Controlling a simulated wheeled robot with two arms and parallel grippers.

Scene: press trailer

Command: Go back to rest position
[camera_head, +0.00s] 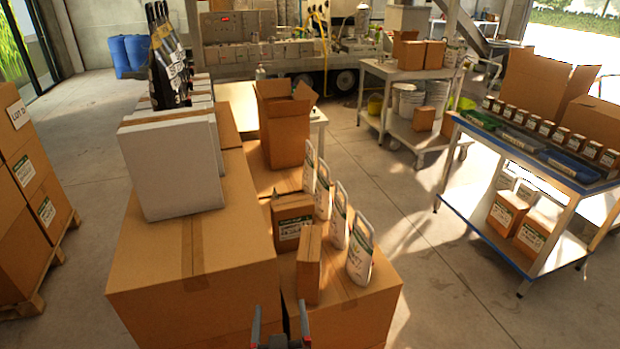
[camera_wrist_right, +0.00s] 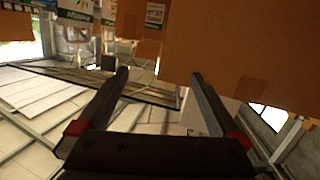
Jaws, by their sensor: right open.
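My right gripper (camera_head: 281,325) shows at the bottom middle of the head view, in front of the large cardboard boxes. In the right wrist view its two fingers (camera_wrist_right: 160,85) are spread apart with nothing between them. A brown cardboard surface (camera_wrist_right: 245,50) fills the upper right of that view, beyond the fingers; I cannot tell if they touch it. My left gripper is not in view.
A large box (camera_head: 195,265) carries a white box (camera_head: 172,170). Small boxes (camera_head: 292,222) and white bags (camera_head: 360,250) stand to its right. Stacked boxes (camera_head: 25,200) stand at the left, a blue-edged table (camera_head: 545,195) at the right. Floor between is clear.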

